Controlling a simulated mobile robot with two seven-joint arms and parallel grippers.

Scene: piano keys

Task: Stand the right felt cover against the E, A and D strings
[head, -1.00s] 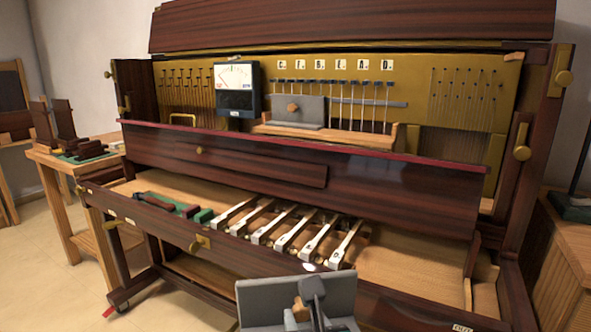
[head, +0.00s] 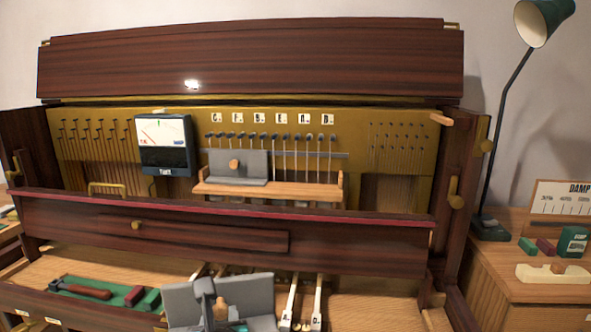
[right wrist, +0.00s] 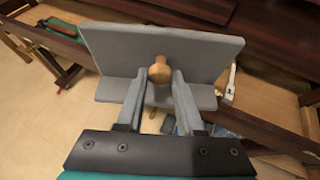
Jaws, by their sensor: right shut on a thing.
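My right gripper (head: 214,308) is shut on the wooden knob (right wrist: 160,72) of a grey L-shaped felt cover (head: 258,296). The cover also fills the upper middle of the right wrist view (right wrist: 110,50), held in the air in front of the piano. A similar grey cover (head: 254,162) with a wooden knob stands at the left of the wooden shelf (head: 300,192), in front of the left strings. The E, A and D strings (head: 309,160) hang bare at the right, below their letter labels (head: 304,118). My left gripper is not in view.
A dark meter (head: 165,157) hangs left of the shelf. A red-edged wooden rail (head: 350,219) runs below and in front of it. White-topped keys (head: 317,300) lie near the held cover. A side table with a lamp (head: 515,75) stands at the right.

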